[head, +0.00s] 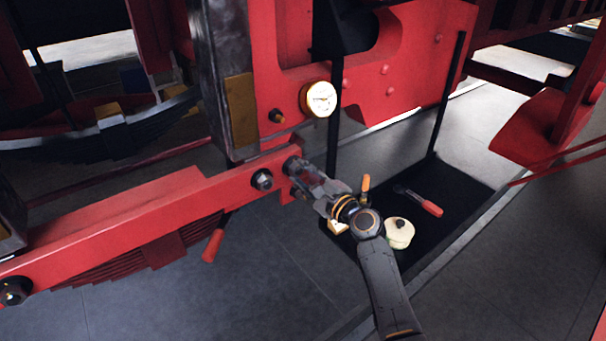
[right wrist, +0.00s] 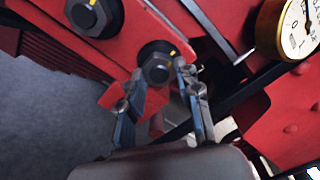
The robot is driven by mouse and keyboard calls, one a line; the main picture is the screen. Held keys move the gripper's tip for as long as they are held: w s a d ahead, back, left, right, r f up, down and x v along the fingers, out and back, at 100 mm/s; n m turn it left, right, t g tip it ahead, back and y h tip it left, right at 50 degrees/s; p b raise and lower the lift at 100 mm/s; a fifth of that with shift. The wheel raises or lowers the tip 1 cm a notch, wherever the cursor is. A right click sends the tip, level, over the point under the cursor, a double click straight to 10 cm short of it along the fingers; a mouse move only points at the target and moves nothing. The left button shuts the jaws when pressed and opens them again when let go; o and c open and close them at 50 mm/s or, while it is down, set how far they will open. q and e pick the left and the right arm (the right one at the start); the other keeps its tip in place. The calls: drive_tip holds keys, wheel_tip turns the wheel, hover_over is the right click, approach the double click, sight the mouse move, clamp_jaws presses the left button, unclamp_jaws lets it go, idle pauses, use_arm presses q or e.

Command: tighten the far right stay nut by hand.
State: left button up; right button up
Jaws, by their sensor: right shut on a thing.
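The far right stay nut (right wrist: 157,69) is a dark hex nut with a yellow mark beside it, at the right end of the red bar (head: 150,216). My right gripper (head: 299,175) reaches it from the lower right. In the right wrist view my right gripper (right wrist: 160,72) has one finger on each side of the nut and is shut on it. In the head view the fingers largely hide the nut. A second stay nut (head: 262,180) sits just left on the bar, also seen in the right wrist view (right wrist: 94,14). My left gripper is not in view.
A round gauge (head: 319,98) and a small brass-coloured fitting (head: 276,116) are above the gripper. A black tray (head: 460,187) below holds a red-handled tool (head: 418,201) and a pale round pot (head: 399,233). A red handle (head: 213,245) hangs under the bar.

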drive_tip(key=o, duration=1.1)
drive_tip(key=shift+f, duration=0.2)
drive_tip(key=shift+o, duration=0.3)
drive_tip(key=shift+d+r, duration=0.1)
drive_tip(key=v, duration=1.2)
